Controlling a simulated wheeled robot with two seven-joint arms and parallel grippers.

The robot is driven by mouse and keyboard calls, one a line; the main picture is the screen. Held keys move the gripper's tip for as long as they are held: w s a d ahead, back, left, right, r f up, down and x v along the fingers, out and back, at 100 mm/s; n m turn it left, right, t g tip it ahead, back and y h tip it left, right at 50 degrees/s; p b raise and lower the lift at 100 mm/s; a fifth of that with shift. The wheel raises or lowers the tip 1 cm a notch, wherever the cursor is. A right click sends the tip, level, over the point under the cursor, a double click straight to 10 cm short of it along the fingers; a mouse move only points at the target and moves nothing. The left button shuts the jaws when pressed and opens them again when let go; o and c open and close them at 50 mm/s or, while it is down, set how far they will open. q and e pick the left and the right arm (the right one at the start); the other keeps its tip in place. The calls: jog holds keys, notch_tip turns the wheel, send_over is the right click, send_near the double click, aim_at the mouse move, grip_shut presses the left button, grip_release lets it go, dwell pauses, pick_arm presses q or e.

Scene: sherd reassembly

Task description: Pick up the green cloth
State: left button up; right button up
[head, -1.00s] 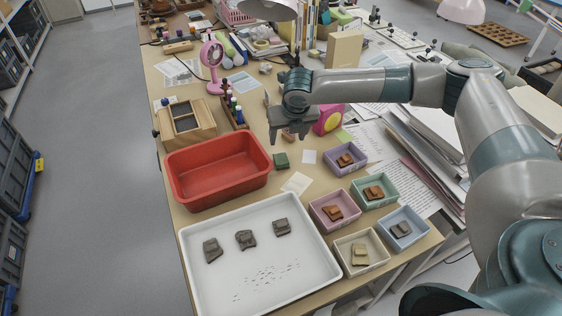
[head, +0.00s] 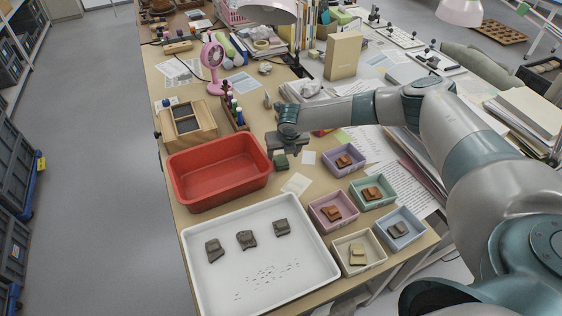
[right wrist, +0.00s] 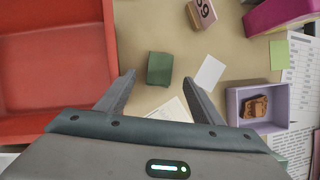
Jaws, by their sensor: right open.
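The green cloth (head: 281,161) is a small, folded, dark green block lying on the desk just right of the red tub. In the right wrist view the green cloth (right wrist: 160,68) lies ahead of the fingertips, between their lines and nearer the left finger. My right gripper (head: 284,146) is above and just behind the cloth in the head view, and hides none or little of it. In the right wrist view my right gripper (right wrist: 158,85) is open with nothing between its fingers. My left gripper is not in view.
The red tub (head: 178,187) stands close left of the cloth. A purple box (head: 330,170) with a sherd stands to the right. A white tray (head: 320,284) with grey sherds is in front. A stamped wooden block (right wrist: 201,13) and a white card (right wrist: 209,72) lie near the cloth.

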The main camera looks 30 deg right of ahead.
aim_at(281, 160)
jog(key=shift+f, duration=0.1)
dwell(0.3)
jog(key=shift+p+x, duration=0.6)
jog(key=shift+x, duration=0.3)
jog(key=shift+p+x, duration=0.3)
jog(key=shift+x, duration=1.35)
jog(key=shift+w, duration=0.2)
jog(key=shift+c, duration=0.6)
jog(key=c, duration=1)
